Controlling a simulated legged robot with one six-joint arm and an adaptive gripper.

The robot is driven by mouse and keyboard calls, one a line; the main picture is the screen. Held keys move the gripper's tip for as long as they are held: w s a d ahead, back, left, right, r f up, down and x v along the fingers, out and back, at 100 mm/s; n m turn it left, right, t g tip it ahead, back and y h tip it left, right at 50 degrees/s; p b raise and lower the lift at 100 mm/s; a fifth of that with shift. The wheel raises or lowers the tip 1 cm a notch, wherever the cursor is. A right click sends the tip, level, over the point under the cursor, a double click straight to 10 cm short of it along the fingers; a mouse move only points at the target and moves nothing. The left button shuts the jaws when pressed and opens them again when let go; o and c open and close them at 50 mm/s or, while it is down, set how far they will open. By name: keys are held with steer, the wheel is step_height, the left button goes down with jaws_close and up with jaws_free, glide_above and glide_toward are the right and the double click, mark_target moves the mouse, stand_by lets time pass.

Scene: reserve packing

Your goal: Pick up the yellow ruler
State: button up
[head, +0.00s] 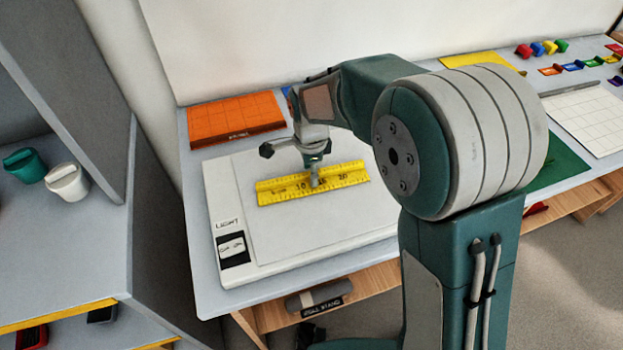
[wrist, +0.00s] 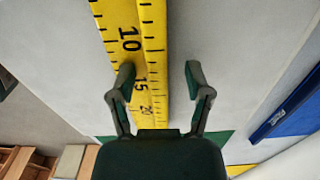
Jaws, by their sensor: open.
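The yellow ruler (head: 275,191) lies flat on a white light pad (head: 310,230) on the table, with black numbers along it. In the wrist view the ruler (wrist: 151,45) runs lengthwise between and beneath the fingers. My gripper (wrist: 160,75) is open there and holds nothing. The left finger overlaps the ruler near the 15 mark, and the right finger is off its right edge. Whether the fingertips touch the ruler or pad cannot be told.
An orange gridded mat (head: 235,117) lies behind the pad. A white gridded board (head: 590,115) and a green mat (head: 556,165) lie right, partly behind my arm. Small coloured pieces stand at the back right. A grey shelf with cups (head: 67,182) is at the left.

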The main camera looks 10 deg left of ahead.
steer(key=shift+d, duration=0.1)
jaws_close()
